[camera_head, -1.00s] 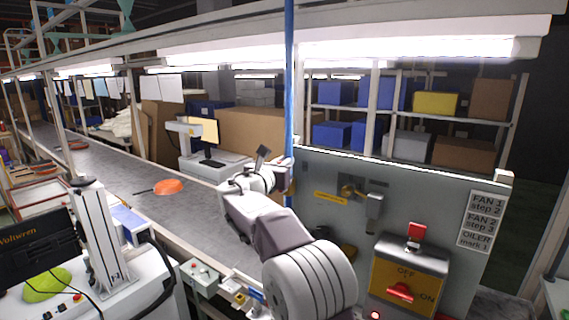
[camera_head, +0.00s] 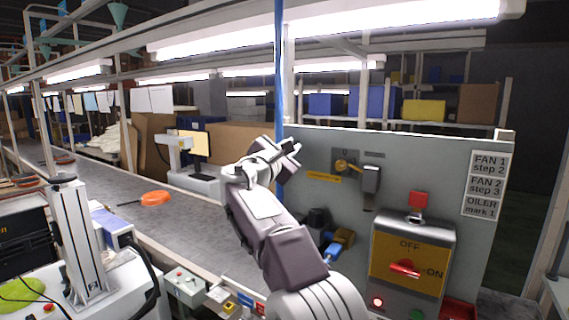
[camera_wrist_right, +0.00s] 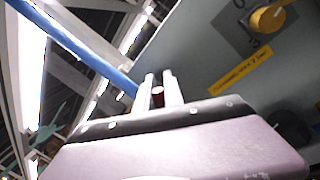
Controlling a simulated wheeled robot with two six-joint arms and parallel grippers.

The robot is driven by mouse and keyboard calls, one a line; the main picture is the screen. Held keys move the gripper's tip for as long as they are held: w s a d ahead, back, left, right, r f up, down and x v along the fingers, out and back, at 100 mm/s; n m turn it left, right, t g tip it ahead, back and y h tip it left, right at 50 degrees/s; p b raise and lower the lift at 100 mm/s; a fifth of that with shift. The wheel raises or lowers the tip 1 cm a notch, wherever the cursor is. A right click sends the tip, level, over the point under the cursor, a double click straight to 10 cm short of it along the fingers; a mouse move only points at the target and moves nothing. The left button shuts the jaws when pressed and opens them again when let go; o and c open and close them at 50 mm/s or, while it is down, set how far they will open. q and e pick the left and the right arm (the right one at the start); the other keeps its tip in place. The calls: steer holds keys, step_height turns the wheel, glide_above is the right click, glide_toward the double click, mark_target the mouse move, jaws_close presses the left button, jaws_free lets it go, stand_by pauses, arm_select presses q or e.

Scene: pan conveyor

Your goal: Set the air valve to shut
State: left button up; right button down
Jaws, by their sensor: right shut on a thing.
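A brass-coloured fitting (camera_head: 342,237) with a blue handle (camera_head: 332,253) sits low on the left of the grey panel, and looks like the air valve. My right arm partly covers that area, and I cannot tell the handle's setting. My right gripper (camera_head: 290,150) is up at the panel's top left edge, near the blue vertical pipe (camera_head: 279,90) and well above the fitting. My left gripper is not in view.
The grey panel (camera_head: 440,160) carries a yellow dial (camera_head: 345,167), a grey lever box (camera_head: 370,180) and an OFF/ON box with red handle (camera_head: 405,268). A black cylinder (camera_head: 318,218) is beside the brass fitting. The conveyor (camera_head: 190,206) holds an orange pan (camera_head: 156,198).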

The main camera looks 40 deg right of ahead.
steer(key=f+m+b, duration=0.1)
steer(key=m+b, duration=0.1)
steer(key=s+f+m+h+b, duration=0.1)
steer(key=m+b, duration=0.2)
steer(key=s+d+f+m+g+b, duration=0.1)
steer(key=f+m+b, duration=0.1)
steer(key=b, duration=0.1)
steer(key=shift+s, duration=0.25)
steer(key=m+b, duration=0.1)
steer(key=f+m, duration=0.1)
steer(key=m, duration=0.1)
steer(key=shift+s+d+f+g+h+b, duration=0.1)
steer(key=shift+s+d+g+h+b, duration=0.1)
steer(key=shift+g+h+b, duration=0.2)
steer(key=shift+s+f+m+g+b, duration=0.15)
steer(key=shift+f+m+b, duration=0.15)
steer(key=shift+m, duration=0.25)
steer(key=shift+w+f+m+g+b, duration=0.1)
steer(key=shift+f+m+g+b, duration=0.1)
steer(key=shift+m+b, duration=0.25)
steer(key=shift+f, duration=0.15)
steer(key=c, duration=1.6)
jaws_free()
steer(key=shift+o, duration=0.7)
steer(key=shift+s+a+r, duration=0.15)
steer(key=shift+s+r, duration=0.05)
steer(key=shift+s, duration=0.05)
